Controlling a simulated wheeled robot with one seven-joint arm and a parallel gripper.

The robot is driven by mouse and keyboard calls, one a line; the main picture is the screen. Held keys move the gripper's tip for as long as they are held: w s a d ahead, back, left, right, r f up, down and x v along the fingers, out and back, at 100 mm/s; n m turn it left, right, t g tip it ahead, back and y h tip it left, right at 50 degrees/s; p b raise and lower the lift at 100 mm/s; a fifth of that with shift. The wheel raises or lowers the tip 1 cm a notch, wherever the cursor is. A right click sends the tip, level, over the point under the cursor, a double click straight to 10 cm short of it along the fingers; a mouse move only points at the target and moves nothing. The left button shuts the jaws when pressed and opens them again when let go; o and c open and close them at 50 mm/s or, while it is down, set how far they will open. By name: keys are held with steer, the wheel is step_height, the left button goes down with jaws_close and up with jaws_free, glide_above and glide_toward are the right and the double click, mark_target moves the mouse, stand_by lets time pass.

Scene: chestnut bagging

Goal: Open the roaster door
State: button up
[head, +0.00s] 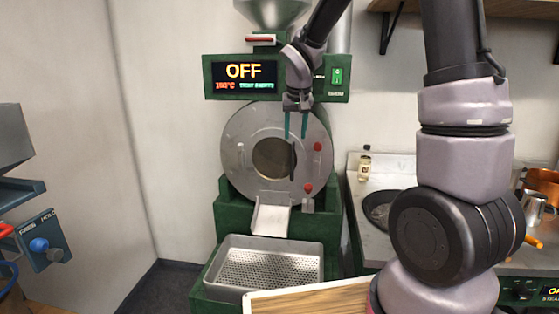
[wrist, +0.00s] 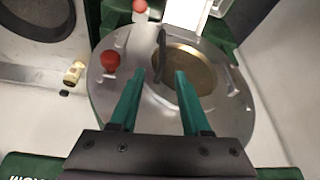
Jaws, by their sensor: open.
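The green roaster (head: 228,213) stands against the wall with a display reading OFF (head: 244,72). Its round grey metal door (head: 240,150) has a round window (head: 272,158) and a dark vertical handle (head: 293,160); the door looks closed. In the wrist view the door (wrist: 235,115) fills the middle, with the dark handle (wrist: 160,55) beyond my fingertips. My gripper (head: 295,136) is open and empty, its two teal fingers pointing down in front of the door's upper part. In the wrist view the fingertips (wrist: 157,76) are spread, with the handle's line between them. Contact is not visible.
Red knobs (head: 317,146) (head: 308,188) sit at the door's right side. A chute (head: 270,217) and a perforated tray (head: 245,262) are below. A wooden board (head: 310,302) is in front.

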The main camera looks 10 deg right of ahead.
mark_target(292, 154)
steer(key=x, duration=1.1)
steer(key=shift+a, duration=0.2)
jaws_close()
stand_by(1.0)
